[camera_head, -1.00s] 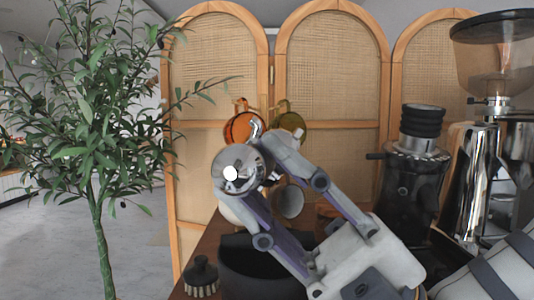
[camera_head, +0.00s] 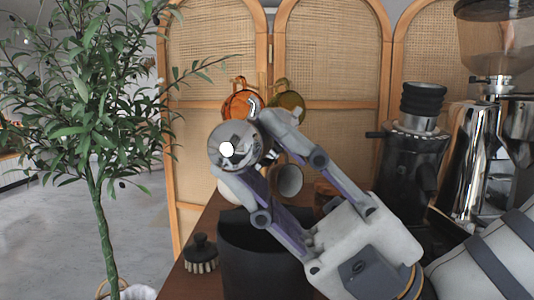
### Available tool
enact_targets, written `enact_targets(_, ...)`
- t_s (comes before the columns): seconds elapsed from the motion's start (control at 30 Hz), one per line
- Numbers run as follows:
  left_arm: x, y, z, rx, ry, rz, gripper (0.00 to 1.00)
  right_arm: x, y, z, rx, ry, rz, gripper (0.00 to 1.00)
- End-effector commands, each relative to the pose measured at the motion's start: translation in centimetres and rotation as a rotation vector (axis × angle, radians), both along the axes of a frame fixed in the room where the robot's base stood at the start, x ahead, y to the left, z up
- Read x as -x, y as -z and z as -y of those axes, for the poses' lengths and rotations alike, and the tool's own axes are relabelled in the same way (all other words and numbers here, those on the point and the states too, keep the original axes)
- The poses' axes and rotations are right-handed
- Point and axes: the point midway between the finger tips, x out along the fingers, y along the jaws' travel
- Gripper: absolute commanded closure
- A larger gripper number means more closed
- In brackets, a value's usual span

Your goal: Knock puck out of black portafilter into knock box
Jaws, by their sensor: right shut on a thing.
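My right gripper (camera_head: 258,172) comes in from the lower right and is shut on the portafilter (camera_head: 235,147). The portafilter's shiny round metal head shows at the fingertips, with a bright white spot on it. Its handle is mostly hidden by the gripper, and I cannot tell whether a puck is inside. The black knock box (camera_head: 262,262) stands on the brown counter below the portafilter head, partly covered by the gripper's fingers. The head appears above the box's rim, apart from it. My left gripper is not in view.
A small dark brush (camera_head: 201,252) stands left of the knock box. An orange cup (camera_head: 241,104) and an olive cup (camera_head: 289,103) are behind the gripper. A black grinder (camera_head: 410,160) and steel machine parts stand right. A potted tree (camera_head: 95,130) is at left.

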Motion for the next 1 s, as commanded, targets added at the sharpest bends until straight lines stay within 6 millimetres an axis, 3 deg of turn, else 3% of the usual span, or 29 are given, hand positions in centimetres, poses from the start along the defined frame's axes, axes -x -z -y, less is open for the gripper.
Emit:
enact_targets(0.03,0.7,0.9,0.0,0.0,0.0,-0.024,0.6,-0.3,1.7,0.0,-0.002,0.0,-0.013,1.0)
enact_targets(0.2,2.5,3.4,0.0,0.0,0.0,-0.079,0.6,-0.4,5.9,0.0,-0.001,0.0,-0.016,1.0)
enact_targets(0.37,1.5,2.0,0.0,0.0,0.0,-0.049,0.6,0.0,3.5,0.0,-0.001,0.001,0.001,1.0)
enact_targets(0.5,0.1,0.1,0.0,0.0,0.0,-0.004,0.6,0.3,0.0,0.0,-0.002,0.001,0.013,1.0)
enact_targets(0.6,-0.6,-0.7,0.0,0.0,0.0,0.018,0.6,0.3,-1.5,0.0,-0.001,0.001,0.011,1.0)
enact_targets(1.0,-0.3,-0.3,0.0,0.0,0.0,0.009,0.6,-0.1,-1.0,0.0,-0.001,0.0,-0.001,1.0)
